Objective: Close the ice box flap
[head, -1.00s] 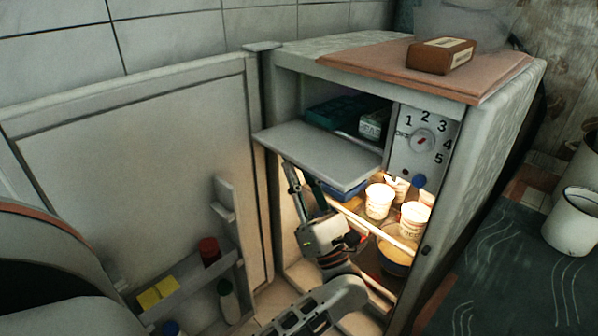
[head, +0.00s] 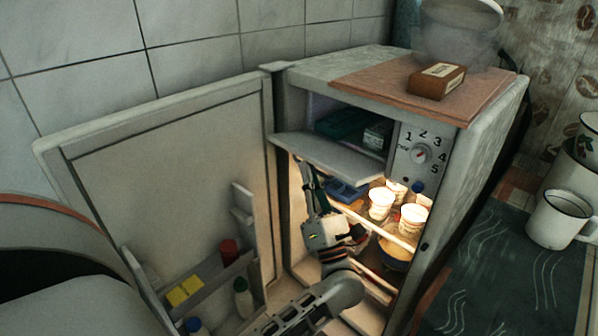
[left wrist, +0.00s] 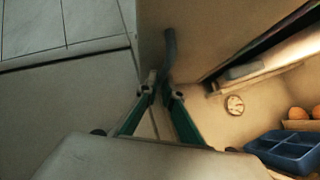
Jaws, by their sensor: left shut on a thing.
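The ice box flap (head: 330,156) is a pale panel at the top of the open fridge, below the ice compartment opening. It sticks out towards me, roughly level, so the compartment is open. My left gripper (head: 304,172) reaches up from below to the flap's left part. In the left wrist view, the gripper's fingers (left wrist: 158,92) are close together at the edge of the flap (left wrist: 205,35), shut on it. The fingertips are partly hidden in the head view. My right gripper is not in view.
The fridge door (head: 165,190) stands open at the left. White tubs (head: 381,203) and a blue tray (head: 346,191) sit on the shelf below the flap. A dial panel (head: 421,152) is right of the compartment. A white mug (head: 556,220) stands at the right.

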